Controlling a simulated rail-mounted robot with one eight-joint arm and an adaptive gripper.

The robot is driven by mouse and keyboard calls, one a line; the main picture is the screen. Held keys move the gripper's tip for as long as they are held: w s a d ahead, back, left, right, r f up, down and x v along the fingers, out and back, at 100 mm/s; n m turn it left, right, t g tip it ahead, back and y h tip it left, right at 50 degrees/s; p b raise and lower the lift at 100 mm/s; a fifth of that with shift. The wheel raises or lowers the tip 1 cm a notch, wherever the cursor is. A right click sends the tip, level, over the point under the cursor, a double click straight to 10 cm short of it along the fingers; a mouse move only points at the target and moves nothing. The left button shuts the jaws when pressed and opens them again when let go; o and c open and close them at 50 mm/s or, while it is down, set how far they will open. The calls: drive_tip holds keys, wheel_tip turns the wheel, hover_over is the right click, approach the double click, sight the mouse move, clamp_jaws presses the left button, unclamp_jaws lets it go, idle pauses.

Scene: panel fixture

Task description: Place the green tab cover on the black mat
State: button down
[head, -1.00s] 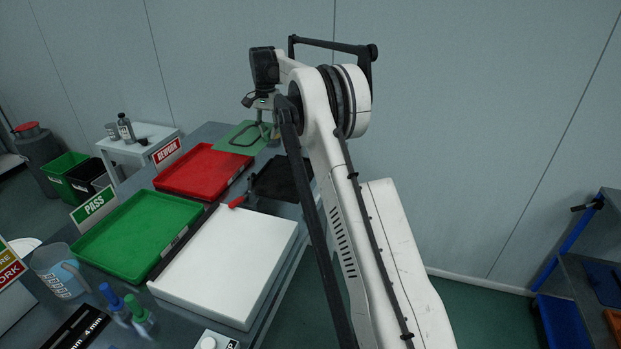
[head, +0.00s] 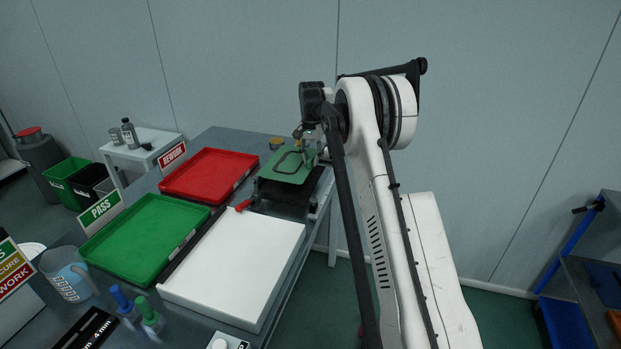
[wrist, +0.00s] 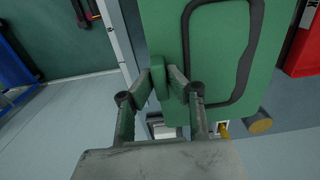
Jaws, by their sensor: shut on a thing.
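The green tab cover (head: 288,175) is a flat green plate with a black outlined loop on its face. In the wrist view the cover (wrist: 165,30) fills the upper middle. My gripper (head: 311,152) is at its right side in the head view. The wrist view shows my gripper (wrist: 159,88) shut on the cover's small upright tab, one finger on each side. The black mat (head: 280,196) lies below the cover, which hides part of it. I cannot tell whether they touch.
The red tray (head: 210,153) lies left of the mat, and the green tray (head: 110,235) and white board (head: 235,260) lie nearer. A red-handled tool (head: 243,205) is by the mat's near-left corner. A small yellow-topped round container (head: 277,143) stands behind the cover.

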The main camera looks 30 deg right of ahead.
sight(311, 184)
wheel_tip(311, 184, down, 8)
drive_tip(key=shift+r, duration=0.25)
drive_tip(key=c, duration=1.7)
unclamp_jaws()
drive_tip(key=shift+r, duration=0.1)
